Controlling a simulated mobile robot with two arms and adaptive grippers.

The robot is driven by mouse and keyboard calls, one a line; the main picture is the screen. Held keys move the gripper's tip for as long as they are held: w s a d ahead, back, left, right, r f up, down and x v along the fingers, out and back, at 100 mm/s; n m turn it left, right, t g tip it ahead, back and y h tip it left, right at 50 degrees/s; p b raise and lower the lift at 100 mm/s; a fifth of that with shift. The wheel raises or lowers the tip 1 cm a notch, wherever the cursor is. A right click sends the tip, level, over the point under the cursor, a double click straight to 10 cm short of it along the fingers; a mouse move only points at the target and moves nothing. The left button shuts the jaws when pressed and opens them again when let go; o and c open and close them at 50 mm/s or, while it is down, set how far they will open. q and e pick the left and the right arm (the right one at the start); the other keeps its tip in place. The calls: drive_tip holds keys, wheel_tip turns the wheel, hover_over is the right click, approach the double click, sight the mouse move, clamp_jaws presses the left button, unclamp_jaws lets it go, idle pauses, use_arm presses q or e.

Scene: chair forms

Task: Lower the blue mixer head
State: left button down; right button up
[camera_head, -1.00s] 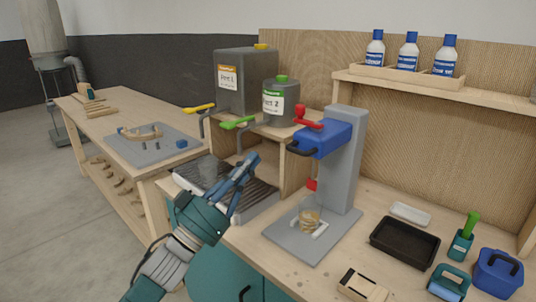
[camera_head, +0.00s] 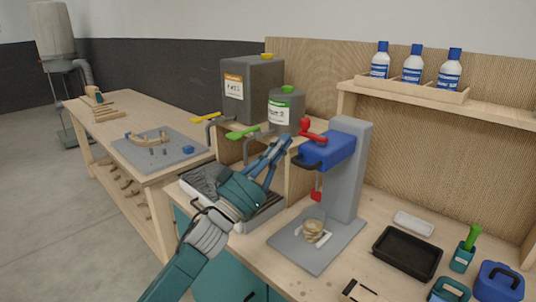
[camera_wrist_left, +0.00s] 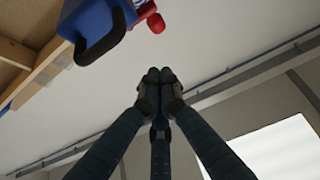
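The blue mixer head (camera_head: 327,148) is raised on a grey column (camera_head: 352,170), with a dark handle (camera_head: 306,162) at its front and a red knob (camera_head: 310,132) on top. A red piece hangs below it. Under it, a clear cup (camera_head: 313,230) with tan contents stands on the grey base (camera_head: 318,252). My left gripper (camera_head: 277,148) is in the air left of the head, apart from it, fingers pointing up. In the left wrist view its fingertips (camera_wrist_left: 160,74) meet with nothing between them; the head's handle (camera_wrist_left: 103,38) shows at upper left. My right gripper is not in view.
Two grey dispensers (camera_head: 252,88) with yellow and green levers stand behind my left gripper. Bottles (camera_head: 412,64) stand on the shelf above.

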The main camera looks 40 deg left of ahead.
use_arm(q)
drive_tip(key=shift+w+f, duration=0.15)
drive_tip(key=shift+f, duration=0.9)
drive_tip(key=shift+w+f, duration=0.15)
drive_tip(key=shift+f, duration=0.85)
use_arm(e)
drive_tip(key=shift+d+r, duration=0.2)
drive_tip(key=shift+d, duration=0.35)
use_arm(q)
wheel_tip(320, 180, down, 14)
drive_tip(key=b, duration=0.8)
drive_tip(key=shift+y, duration=0.3)
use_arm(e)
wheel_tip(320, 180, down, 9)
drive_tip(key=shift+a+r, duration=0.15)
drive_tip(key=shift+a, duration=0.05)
use_arm(q)
drive_tip(key=shift+r, duration=0.15)
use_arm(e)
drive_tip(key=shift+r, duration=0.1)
